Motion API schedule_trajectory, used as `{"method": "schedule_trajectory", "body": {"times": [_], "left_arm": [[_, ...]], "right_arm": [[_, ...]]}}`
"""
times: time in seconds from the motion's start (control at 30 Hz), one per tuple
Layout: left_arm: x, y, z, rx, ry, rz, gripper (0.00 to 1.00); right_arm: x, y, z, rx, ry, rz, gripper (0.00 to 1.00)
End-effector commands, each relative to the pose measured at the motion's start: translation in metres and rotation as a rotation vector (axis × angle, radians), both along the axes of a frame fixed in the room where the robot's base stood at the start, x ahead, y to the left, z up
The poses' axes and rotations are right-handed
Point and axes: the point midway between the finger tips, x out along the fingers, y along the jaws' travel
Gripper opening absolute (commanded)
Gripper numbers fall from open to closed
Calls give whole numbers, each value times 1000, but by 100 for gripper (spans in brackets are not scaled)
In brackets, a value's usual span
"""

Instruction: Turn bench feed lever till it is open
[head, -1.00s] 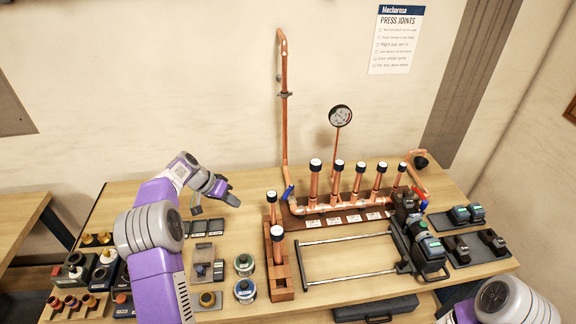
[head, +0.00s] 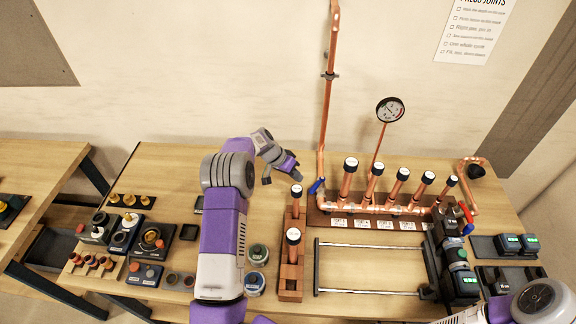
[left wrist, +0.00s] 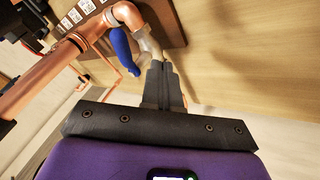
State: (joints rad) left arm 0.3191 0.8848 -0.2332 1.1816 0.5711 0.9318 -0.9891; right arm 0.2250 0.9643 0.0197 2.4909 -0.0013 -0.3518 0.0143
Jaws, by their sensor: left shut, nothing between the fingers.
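The bench feed lever is a blue handle (head: 316,186) at the left end of the copper manifold (head: 375,208), by the foot of the tall riser pipe. In the left wrist view the blue lever (left wrist: 124,50) hangs beside the copper elbow, just left of my fingers. My left gripper (head: 297,174) is a little left of the lever in the head view. In the left wrist view its fingers (left wrist: 158,66) are shut together with nothing between them, with their tips close to the lever. I cannot tell whether they touch it.
A wooden block with capped copper stubs (head: 291,272) stands in front of the lever. A pressure gauge (head: 390,109) and several capped upright pipes rise from the manifold. A red handle (head: 466,211) is at its right end. Metal rails (head: 368,291) lie in front.

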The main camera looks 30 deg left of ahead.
Motion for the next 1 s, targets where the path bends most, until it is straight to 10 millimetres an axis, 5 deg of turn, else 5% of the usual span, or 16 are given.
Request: {"method": "schedule_trajectory", "body": {"times": [0.23,0.7,1.0], "left_arm": [[-3,-33,-4,-1,0,-1,0],[-3,-39,-7,0,-1,2,0],[-9,-52,-11,-1,-4,137,0]], "right_arm": [[0,0,12,0,0,0,0],[0,0,12,0,0,0,0],[0,0,-18,0,0,0,0]]}}
